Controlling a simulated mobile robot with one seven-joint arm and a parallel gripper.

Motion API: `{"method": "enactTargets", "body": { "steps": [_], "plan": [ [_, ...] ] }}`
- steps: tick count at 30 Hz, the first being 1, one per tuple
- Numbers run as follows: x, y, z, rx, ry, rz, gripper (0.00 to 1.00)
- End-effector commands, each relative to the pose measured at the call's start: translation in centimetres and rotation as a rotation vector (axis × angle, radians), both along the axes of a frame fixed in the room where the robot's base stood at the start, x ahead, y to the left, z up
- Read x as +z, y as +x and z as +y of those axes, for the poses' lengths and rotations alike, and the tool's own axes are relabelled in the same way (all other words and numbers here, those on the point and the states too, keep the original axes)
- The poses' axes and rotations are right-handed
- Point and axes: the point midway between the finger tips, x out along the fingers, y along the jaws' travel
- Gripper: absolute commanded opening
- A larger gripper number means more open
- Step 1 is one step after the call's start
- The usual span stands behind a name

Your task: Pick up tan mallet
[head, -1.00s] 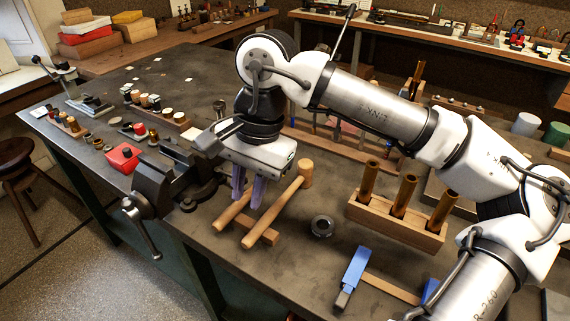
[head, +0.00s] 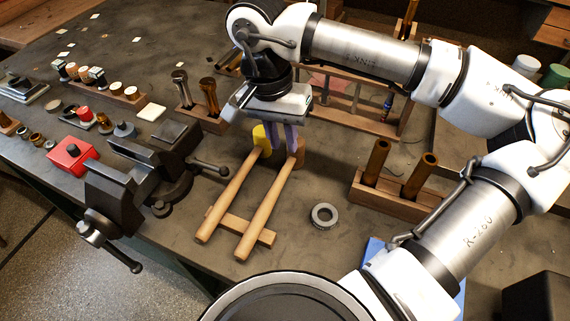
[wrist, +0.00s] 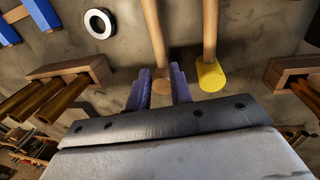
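Two wooden mallets lie side by side on the bench, their handles across a short wooden rest (head: 232,224). The tan mallet (head: 270,208) is the right one in the head view, with a brownish head. The other mallet (head: 232,192) has a yellow head. My gripper (head: 284,145) points down at the mallet heads, its purple fingers partly covering the tan head. In the wrist view the fingers are apart, with the tan mallet's head (wrist: 162,88) between them and the yellow head (wrist: 210,76) outside, to the right. I cannot see contact with the tan head.
A black vise (head: 150,170) stands left of the mallets, its handle reaching toward them. A steel ring (head: 324,215) lies to the right, near a wooden block holding brass tubes (head: 400,203). Another tube block (head: 203,115) stands behind. Bare bench lies between the mallets and ring.

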Motion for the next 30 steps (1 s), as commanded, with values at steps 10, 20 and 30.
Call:
{"method": "enactTargets", "body": {
  "steps": [10,20,30],
  "plan": [
    [-3.3,-0.3,-0.5,0.001,0.002,0.002,0.21],
    [-7.6,-0.8,-1.0,0.0,0.001,0.001,0.21],
    [-8.1,-0.8,-1.0,0.0,0.002,-0.002,0.14]
  ]
}}
